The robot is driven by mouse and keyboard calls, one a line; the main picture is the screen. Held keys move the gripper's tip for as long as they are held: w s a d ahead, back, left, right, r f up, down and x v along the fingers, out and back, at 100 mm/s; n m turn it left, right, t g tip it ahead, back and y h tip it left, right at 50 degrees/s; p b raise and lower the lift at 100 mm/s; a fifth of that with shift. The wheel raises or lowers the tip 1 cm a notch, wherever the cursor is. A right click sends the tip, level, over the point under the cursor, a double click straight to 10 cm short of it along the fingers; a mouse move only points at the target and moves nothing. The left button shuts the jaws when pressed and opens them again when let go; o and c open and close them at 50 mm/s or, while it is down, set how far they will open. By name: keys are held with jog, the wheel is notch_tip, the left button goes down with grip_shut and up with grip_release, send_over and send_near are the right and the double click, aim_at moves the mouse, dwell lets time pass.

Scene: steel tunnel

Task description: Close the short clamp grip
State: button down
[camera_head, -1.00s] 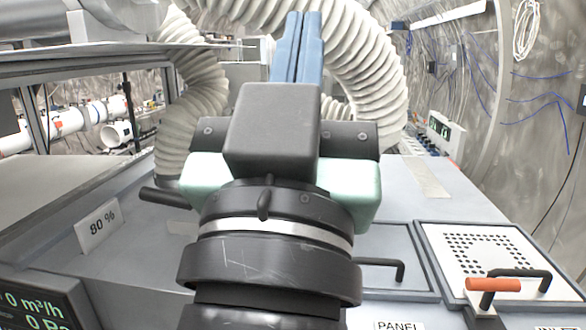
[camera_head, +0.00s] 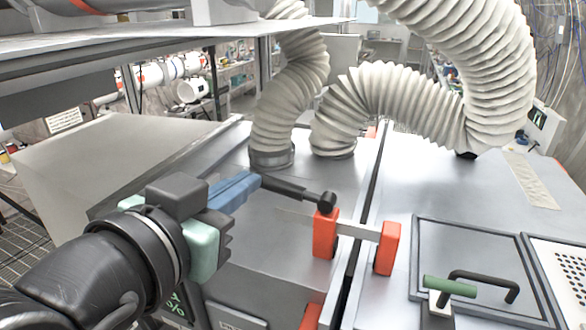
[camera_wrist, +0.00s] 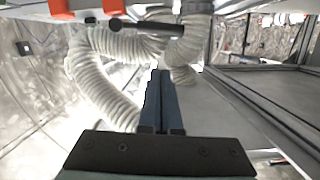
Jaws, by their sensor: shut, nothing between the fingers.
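A black clamp grip (camera_head: 296,191), a short rod with a thick round end, lies roughly level over the grey housing beside an orange clamp block (camera_head: 325,234). A metal bar links this block to a second orange block (camera_head: 387,248) across the seam. My gripper (camera_head: 256,181) has its blue fingers together and empty, tips close to the grip's left end. In the wrist view the gripper (camera_wrist: 160,72) points toward the black grip (camera_wrist: 148,27), with a gap in the picture; I cannot tell whether they touch. An orange block (camera_wrist: 62,9) also shows there.
Ribbed white hoses (camera_head: 400,105) rise behind the clamp. A shelf (camera_head: 170,45) overhangs at upper left. A panel (camera_head: 455,245) with a black handle (camera_head: 490,280) and green grip (camera_head: 450,286) is at right. The housing top around the clamp is mostly clear.

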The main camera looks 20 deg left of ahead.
aim_at(272, 189)
jog(key=w+f+p, duration=0.2)
jog(key=w+f, duration=0.2)
jog(key=w, duration=0.3)
jog(key=shift+a+f, duration=0.1)
jog(key=shift+w+a+f+b, duration=0.1)
jog(key=shift+w+f+b, duration=0.05)
jog(key=shift+f+b, duration=0.55)
jog(key=shift+a+f+n, duration=0.1)
jog(key=shift+f+n, duration=0.2)
jog(key=shift+n, duration=0.1)
